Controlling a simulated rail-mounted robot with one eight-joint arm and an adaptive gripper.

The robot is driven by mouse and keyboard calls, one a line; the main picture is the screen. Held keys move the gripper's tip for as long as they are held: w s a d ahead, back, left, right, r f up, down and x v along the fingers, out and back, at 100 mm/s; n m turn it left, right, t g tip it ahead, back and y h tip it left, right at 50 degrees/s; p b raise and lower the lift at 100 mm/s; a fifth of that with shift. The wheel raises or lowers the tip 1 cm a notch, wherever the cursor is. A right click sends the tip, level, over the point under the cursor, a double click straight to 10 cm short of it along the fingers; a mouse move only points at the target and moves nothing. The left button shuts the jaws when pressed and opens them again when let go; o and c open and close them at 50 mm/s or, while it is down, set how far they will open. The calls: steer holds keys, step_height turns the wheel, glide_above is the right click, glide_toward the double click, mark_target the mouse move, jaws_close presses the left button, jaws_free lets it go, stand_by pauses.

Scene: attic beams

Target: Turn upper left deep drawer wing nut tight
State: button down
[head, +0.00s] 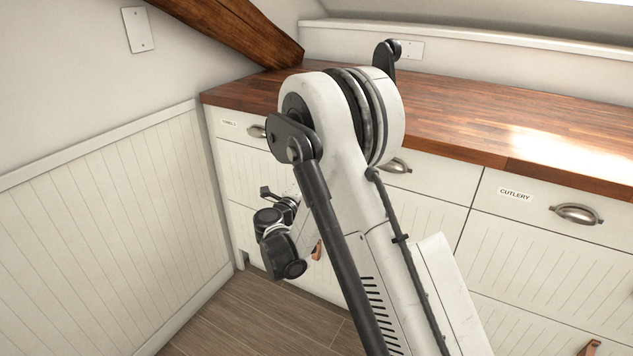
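The upper left deep drawer (241,175) is a white grooved front in the left column, below a shallow labelled drawer. My arm crosses in front and hides much of its right side. My gripper (272,194) is small and dark at the end of the arm, close in front of this drawer front. Its fingers are too small and partly covered to show whether they are open or shut. I cannot make out the wing nut; it may be hidden by my gripper or arm. Contact with the drawer cannot be told.
A wooden worktop (480,115) overhangs the drawers. The cutlery drawer (535,205) with a cup handle (576,214) is at the right. A panelled wall (115,240) closes off the left, with a sloping beam (235,30) above. Bare floor (255,318) shows below.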

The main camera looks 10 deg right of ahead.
stand_by(0.4)
steer(key=c, duration=1.9)
jaws_free()
steer(key=shift+c, duration=0.2)
steer(key=v, duration=0.8)
